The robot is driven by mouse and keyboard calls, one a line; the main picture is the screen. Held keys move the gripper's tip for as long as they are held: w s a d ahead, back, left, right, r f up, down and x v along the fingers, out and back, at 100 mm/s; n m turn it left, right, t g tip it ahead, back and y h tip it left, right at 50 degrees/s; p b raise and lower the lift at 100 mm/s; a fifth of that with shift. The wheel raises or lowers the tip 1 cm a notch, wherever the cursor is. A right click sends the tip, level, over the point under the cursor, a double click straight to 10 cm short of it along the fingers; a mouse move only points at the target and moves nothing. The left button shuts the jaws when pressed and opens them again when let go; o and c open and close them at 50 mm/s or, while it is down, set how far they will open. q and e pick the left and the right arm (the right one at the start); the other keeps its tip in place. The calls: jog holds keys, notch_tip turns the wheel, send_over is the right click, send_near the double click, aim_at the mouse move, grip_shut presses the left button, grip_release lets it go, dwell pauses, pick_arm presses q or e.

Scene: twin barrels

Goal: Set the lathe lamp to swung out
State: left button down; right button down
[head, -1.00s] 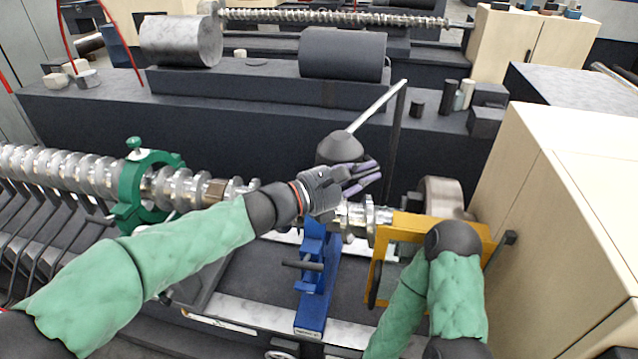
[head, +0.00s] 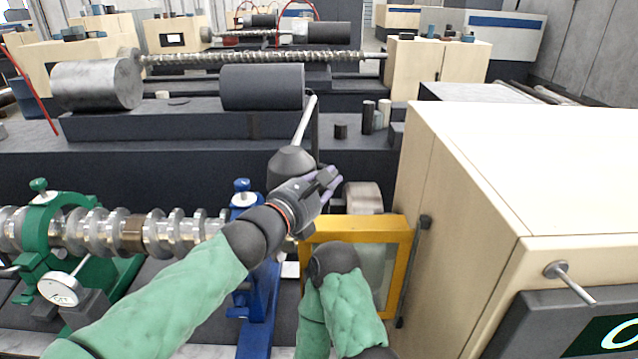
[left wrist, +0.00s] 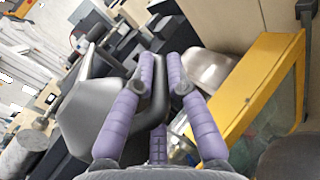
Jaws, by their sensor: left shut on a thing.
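The lathe lamp has a dark grey, cone-like shade (head: 290,163) hanging from a pale arm (head: 306,120) on a dark upright post behind it. My left gripper (head: 325,184) is at the right side of the shade, above the lathe bed. In the left wrist view, the shade (left wrist: 92,112) fills the left, and my purple fingers (left wrist: 162,80) are closed around a dark curved handle (left wrist: 160,100) beside it. My left gripper is shut on this lamp handle. My right arm hangs in front of the yellow-framed guard; its gripper does not show.
The yellow-framed guard (head: 403,255) stands right of the lamp, against a cream cabinet (head: 470,190). A dark machine bed with cylinders lies behind.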

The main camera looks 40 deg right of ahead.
pick_arm(q)
jog(key=shift+a+r, duration=0.1)
jog(key=shift+r, duration=0.15)
jog(key=c, duration=1.5)
grip_release()
jog(key=shift+o, duration=1.3)
jog(key=shift+f, duration=0.1)
jog(key=v, duration=1.2)
